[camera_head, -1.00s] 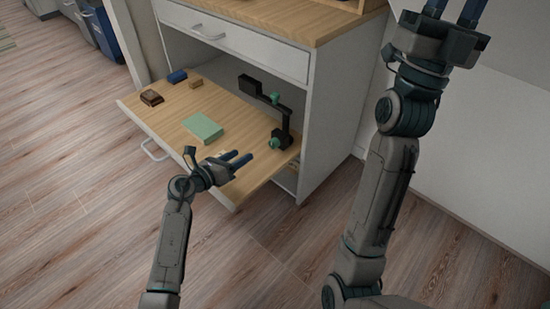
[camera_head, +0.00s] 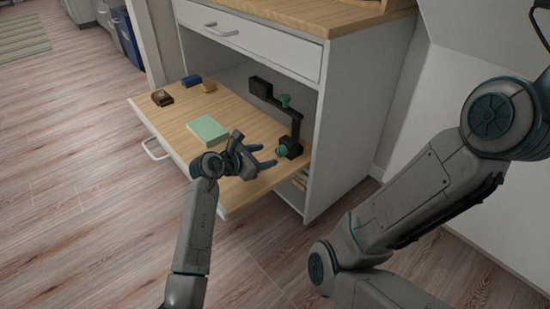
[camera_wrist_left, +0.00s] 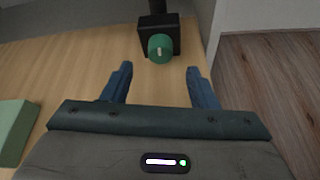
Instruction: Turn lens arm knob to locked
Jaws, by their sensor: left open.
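The lens arm (camera_head: 295,126) is a black jointed stand on the pull-out wooden board, at its right end. A green knob (camera_head: 281,151) sits on the front of its black base block; a second green knob (camera_head: 285,100) is higher on the arm. In the left wrist view the lower knob (camera_wrist_left: 160,48) faces me with a short pale mark, near upright. My left gripper (camera_head: 268,157) is open, its blue fingers (camera_wrist_left: 157,80) pointing at the knob, with a gap before it. Nothing is between the fingers. My right gripper is out of view.
The pull-out board (camera_head: 180,115) holds a green block (camera_head: 207,131), a brown box (camera_head: 162,98), a blue item (camera_head: 191,80) and a small wooden block (camera_head: 208,85). The white cabinet (camera_head: 330,110) stands behind and right of the lens arm. Floor is clear in front.

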